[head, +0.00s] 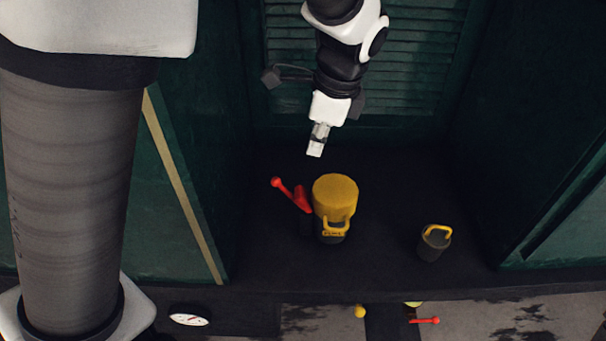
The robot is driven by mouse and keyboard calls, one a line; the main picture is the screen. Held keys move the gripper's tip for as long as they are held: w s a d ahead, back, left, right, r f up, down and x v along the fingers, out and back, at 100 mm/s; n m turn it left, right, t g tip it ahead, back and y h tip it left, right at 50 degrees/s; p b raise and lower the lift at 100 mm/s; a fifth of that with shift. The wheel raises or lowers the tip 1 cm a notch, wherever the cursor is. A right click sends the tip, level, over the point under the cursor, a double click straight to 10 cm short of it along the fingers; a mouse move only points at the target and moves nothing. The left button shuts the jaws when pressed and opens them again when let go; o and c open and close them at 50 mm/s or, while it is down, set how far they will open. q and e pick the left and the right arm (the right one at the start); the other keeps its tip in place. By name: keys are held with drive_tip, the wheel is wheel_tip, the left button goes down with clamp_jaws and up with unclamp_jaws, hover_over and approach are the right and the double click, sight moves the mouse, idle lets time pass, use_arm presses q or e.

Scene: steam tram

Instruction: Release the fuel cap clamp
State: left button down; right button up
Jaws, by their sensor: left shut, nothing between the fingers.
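A yellow round cap (335,192) sits on a dark fuel filler neck on the dark shelf, with a yellow handle and a small label at its front. The clamp is a red lever (294,196) with a round knob, tilted up to the left beside the cap. My left gripper (316,146) is shut and empty. It shows above and slightly left of the cap in the picture, apart from cap and lever. My right gripper is not in view.
A small dark canister (434,243) with a yellow handle stands to the right. Green panels (187,190) enclose the recess on both sides, with a louvred panel (395,70) behind. A white gauge (189,320) and a small red lever (425,320) show below the shelf edge.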

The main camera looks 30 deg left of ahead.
use_arm(q)
drive_tip(key=d+r, duration=0.1)
drive_tip(key=d, duration=0.1)
drive_tip(key=p, duration=0.1)
approach(288, 191)
wheel_tip(288, 191, down, 3)
drive_tip(key=w+d, duration=0.1)
drive_tip(key=d, duration=0.1)
drive_tip(key=a+f, duration=0.2)
drive_tip(key=shift+s+a+f, duration=0.35)
drive_tip(key=shift+a+f, duration=0.05)
drive_tip(key=shift+s+a+f, duration=0.15)
drive_tip(key=shift+a, duration=0.15)
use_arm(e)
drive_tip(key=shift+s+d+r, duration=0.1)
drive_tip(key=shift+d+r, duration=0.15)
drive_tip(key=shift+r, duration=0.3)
use_arm(q)
drive_tip(key=shift+d, duration=0.1)
